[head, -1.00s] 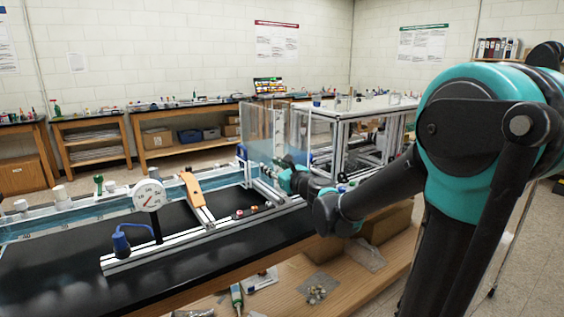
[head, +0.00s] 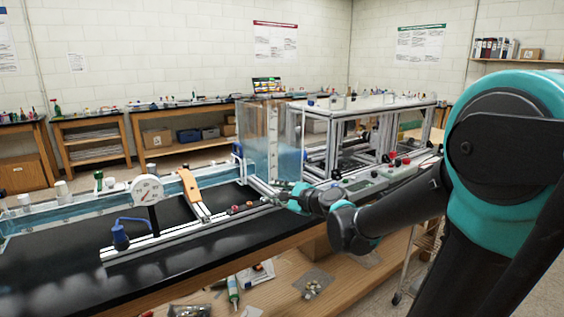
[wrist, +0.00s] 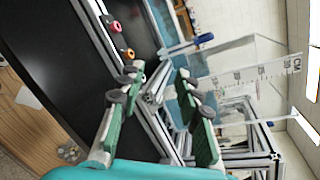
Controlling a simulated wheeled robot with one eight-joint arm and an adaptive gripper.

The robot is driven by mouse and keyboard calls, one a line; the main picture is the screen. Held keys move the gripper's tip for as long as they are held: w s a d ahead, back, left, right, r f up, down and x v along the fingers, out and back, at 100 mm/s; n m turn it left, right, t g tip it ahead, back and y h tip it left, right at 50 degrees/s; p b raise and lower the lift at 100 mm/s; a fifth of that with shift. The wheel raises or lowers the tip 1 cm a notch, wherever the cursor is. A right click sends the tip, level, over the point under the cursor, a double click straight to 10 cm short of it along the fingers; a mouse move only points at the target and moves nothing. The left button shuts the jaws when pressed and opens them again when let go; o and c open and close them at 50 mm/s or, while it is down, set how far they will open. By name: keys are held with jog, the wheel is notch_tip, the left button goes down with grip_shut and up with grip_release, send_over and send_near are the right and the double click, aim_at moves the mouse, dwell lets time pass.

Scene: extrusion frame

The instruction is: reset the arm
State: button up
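My gripper (wrist: 160,82) shows in the wrist view with its two green and grey fingers spread apart and nothing between them. In the head view my gripper (head: 284,194) is small and partly hidden by my own wrist, near the right end of the black bench and the clear tank. My teal and black arm (head: 390,212) reaches in from the right side. The arm is bent, with its large upper joint close to the camera.
A black bench (head: 190,258) carries an aluminium rail, a round gauge (head: 147,189) and a blue-handled part (head: 120,238). A clear tank (head: 262,140) and an extrusion frame (head: 370,106) stand beyond my gripper. A wooden shelf (head: 330,262) with loose items is below the bench.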

jog(key=s+d+f+n+g+h, duration=0.7)
jog(key=s+d+f+n+h, duration=0.3)
jog(key=s+d+f+n, duration=0.7)
jog(key=s+d+f, duration=0.4)
jog(key=f, duration=0.1)
jog(key=shift+s, duration=0.4)
